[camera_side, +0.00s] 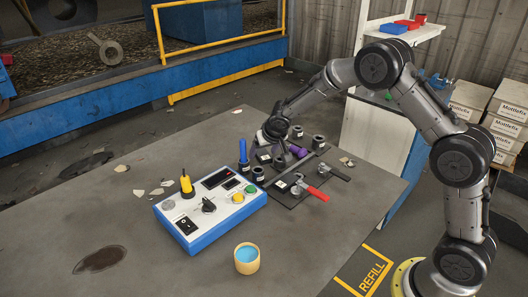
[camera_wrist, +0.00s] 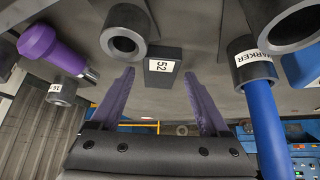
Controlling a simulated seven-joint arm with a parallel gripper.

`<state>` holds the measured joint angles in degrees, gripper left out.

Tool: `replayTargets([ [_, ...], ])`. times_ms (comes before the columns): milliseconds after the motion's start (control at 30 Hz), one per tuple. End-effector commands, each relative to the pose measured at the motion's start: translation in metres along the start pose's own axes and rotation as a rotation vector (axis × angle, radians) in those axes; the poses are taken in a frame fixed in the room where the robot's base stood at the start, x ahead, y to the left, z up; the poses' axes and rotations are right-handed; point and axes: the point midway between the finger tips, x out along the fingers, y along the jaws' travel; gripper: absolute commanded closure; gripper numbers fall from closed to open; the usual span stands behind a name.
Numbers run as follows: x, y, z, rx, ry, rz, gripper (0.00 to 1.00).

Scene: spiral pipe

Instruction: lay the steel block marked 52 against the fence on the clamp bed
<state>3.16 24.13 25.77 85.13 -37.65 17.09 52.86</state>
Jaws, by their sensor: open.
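The steel block marked 52 (camera_wrist: 163,66) is dark with a white label. In the wrist view it lies just beyond and between my fingertips. My gripper (camera_wrist: 157,72) is open, with two purple fingers spread apart and nothing held. Whether the fingers reach beside the block or stop short of it, I cannot tell. In the side view my gripper is low over the table at the back of the fixtures, and its fingers are hard to make out. The clamp bed (camera_side: 291,203) is a dark plate with a red-handled clamp (camera_side: 317,194). I cannot make out its fence clearly.
A blue marker (camera_side: 243,150) stands in a labelled holder (camera_wrist: 252,62) near my gripper. Several dark cylinders surround the block. A blue-and-white control box (camera_side: 210,205) and a cup (camera_side: 247,258) stand in front. The table's left side is mostly clear.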

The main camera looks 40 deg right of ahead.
Motion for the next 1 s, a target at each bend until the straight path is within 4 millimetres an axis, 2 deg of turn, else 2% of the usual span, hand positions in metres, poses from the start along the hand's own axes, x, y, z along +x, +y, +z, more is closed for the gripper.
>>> replayTargets([
  [167, -0.022, -0.001, -0.002, 0.0, 0.003, -0.001, 0.21],
  [400, -0.072, -0.001, -0.002, 0.001, 0.004, -0.002, 0.21],
  [600, -0.105, 0.0, -0.001, 0.0, 0.002, -0.001, 0.21],
  [733, -0.117, 0.0, -0.001, 0.0, 0.0, 0.0, 0.21],
  [1000, -0.127, 0.001, 0.0, -0.003, 0.0, 0.0, 0.21],
])
